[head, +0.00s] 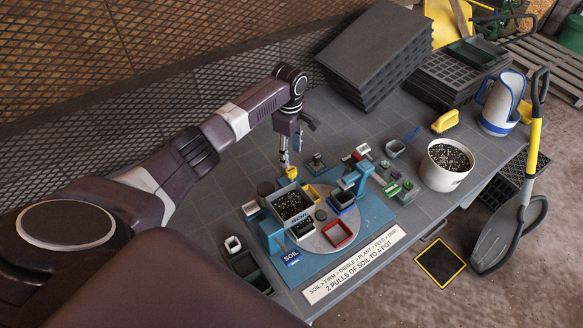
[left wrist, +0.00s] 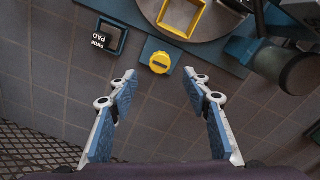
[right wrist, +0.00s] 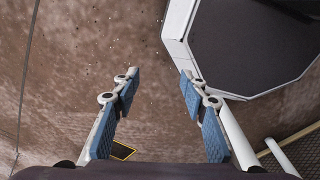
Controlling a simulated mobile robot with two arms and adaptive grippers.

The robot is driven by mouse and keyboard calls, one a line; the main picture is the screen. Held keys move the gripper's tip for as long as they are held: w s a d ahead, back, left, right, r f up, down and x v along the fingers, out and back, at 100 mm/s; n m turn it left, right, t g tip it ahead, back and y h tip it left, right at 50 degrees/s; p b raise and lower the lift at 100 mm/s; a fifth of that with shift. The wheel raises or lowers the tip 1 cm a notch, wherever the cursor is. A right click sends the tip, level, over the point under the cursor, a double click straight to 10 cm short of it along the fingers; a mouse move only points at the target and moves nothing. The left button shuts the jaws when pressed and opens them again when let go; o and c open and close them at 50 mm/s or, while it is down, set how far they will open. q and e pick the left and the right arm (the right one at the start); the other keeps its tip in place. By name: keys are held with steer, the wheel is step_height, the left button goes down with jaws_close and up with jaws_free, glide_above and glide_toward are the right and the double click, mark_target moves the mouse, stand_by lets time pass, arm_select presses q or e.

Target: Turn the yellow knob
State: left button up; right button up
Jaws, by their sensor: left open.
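The yellow knob (left wrist: 159,62) is round with a dark slot across its face and sits on a small blue base at the edge of the soil mixer's blue board (left wrist: 215,54). In the left wrist view it lies just beyond and between the open fingertips of my left gripper (left wrist: 161,82), with nothing between the fingers. In the head view my left gripper (head: 290,160) points down over the back of the board, close to the knob (head: 292,172). My right gripper (right wrist: 157,78) is open and empty in the right wrist view, above brown floor, away from the board.
A square pad labelled "FIRM PAD" (left wrist: 109,37) stands left of the knob, and a dark cylinder (left wrist: 298,70) to its right. A yellow square frame (left wrist: 181,17) lies on the round plate. A soil hopper (head: 290,203), a white bucket (head: 445,170) and stacked trays (head: 375,50) share the table.

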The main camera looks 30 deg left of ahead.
mark_target(291, 170)
arm_select(q)
steer(key=shift+f, duration=0.4)
step_height(291, 170, down, 6)
steer(key=shift+r, duration=0.25)
steer(key=shift+f, duration=0.7)
arm_select(e)
steer(key=shift+s+a, duration=0.1)
steer(key=shift+s, duration=0.45)
arm_select(q)
steer(key=shift+c, duration=0.3)
steer(key=c, duration=1.1)
arm_select(e)
steer(key=shift+w, duration=0.15)
steer(key=shift+r, duration=0.1)
